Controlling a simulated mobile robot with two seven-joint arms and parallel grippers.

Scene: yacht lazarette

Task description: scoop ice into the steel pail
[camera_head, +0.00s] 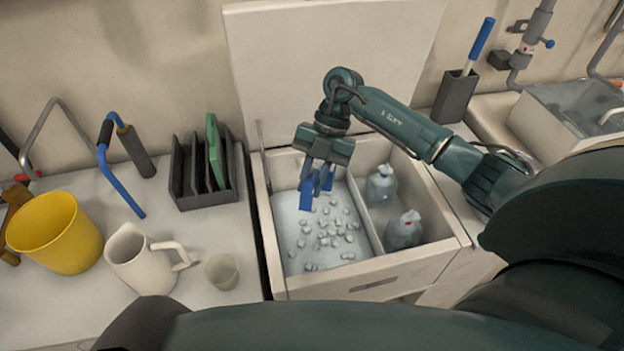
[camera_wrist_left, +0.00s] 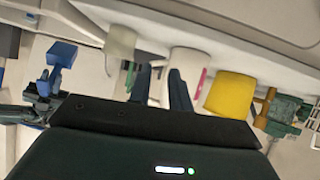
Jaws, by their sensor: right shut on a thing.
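My right gripper (camera_head: 322,160) hangs over the left compartment of the open ice chest (camera_head: 362,283) in the head view. It is shut on a blue thing (camera_head: 310,192) that looks like a scoop; the gripper hides part of its shape. Loose ice cubes (camera_head: 325,240) lie scattered in that compartment, below and in front of the blue thing. The blue thing also shows at the left of the left wrist view (camera_wrist_left: 61,54). My left gripper (camera_wrist_left: 160,78) shows two dark fingers standing apart, with nothing seen between them. I cannot make out a steel pail.
Two clear bags (camera_head: 404,231) sit in the chest's right compartment. A yellow bucket (camera_head: 58,235), a cream jug (camera_head: 138,258) and a small cup (camera_head: 222,272) stand on the left counter. A dark rack (camera_head: 205,190) stands beside the chest, whose lid (camera_head: 335,70) is raised.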

